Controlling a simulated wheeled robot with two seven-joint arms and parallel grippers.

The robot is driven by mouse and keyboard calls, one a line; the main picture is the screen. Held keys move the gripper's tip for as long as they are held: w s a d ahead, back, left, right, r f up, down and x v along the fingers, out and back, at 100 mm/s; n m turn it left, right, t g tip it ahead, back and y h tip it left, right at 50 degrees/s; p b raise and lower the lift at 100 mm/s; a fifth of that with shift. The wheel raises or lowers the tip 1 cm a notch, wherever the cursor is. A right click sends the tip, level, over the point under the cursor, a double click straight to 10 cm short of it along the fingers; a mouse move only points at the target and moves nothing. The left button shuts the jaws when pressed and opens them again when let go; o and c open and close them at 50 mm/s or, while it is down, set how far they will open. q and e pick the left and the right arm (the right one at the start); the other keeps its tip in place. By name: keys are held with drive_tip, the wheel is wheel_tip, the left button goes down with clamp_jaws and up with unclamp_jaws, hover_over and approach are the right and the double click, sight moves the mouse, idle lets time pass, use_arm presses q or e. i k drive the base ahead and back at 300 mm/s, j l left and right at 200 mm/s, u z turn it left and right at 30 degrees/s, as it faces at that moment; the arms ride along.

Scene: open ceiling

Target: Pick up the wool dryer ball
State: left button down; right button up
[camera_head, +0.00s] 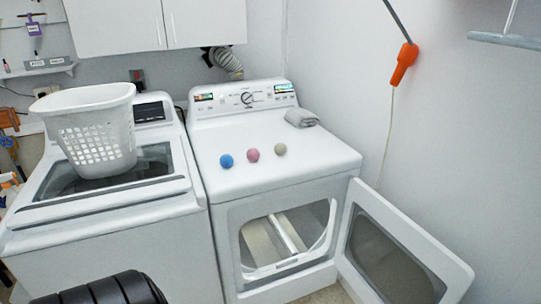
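Three small balls sit in a row on the white top of the dryer (310,160). The blue ball (226,161) is on the left, the pink ball (253,155) is in the middle and the beige ball (280,149) is on the right. They are apart from one another. Which of them is the wool dryer ball cannot be told from their look at this size. Neither of my grippers is in view, and nothing touches the balls.
A folded grey towel (301,118) lies at the dryer's back right. The dryer door (408,230) stands open toward the lower right. A white laundry basket (97,105) stands on the washer (110,240) at left. An orange-handled item (404,65) hangs on the right wall.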

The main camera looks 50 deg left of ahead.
sight(252, 154)
drive_tip(key=u, duration=1.6)
drive_tip(key=i+j, duration=0.1)
drive_tip(key=j, duration=0.2)
drive_tip(key=i+j+z, duration=0.15)
drive_tip(key=j+z, duration=0.2)
drive_tip(key=j, duration=0.15)
drive_tip(key=j+z, duration=0.3)
drive_tip(key=j, duration=0.2)
drive_tip(key=i, duration=0.1)
